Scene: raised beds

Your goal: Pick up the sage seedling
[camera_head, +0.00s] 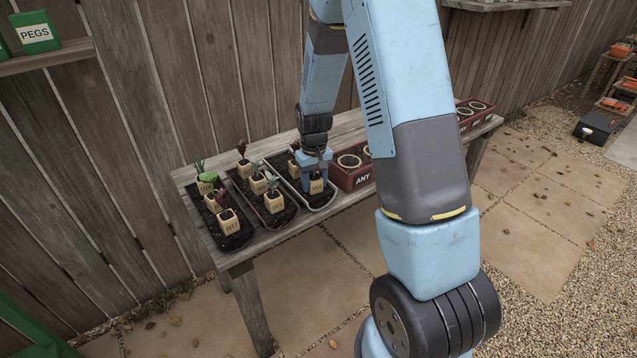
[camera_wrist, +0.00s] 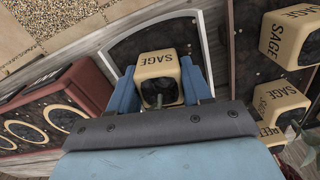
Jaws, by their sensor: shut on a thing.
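The sage seedling in my grip is a cream block pot marked SAGE (camera_wrist: 158,78); it also shows in the head view (camera_head: 316,186) below my gripper. My gripper (camera_head: 315,172) is at the third tray on the bench, its jaws shut on the sides of this pot. In the wrist view my gripper (camera_wrist: 160,88) has a blue finger on each side of the pot. A small stem shows at the pot's near side; most of the plant is hidden. I cannot tell whether the pot touches the soil.
The second tray (camera_head: 287,219) to the left holds several labelled pots, including another sage pot (camera_head: 273,203). The far-left tray holds a beet pot (camera_head: 229,222). A red crate with round holes (camera_head: 361,182) marked ANY stands just right of my gripper. A wooden fence (camera_head: 150,120) rises behind the bench.

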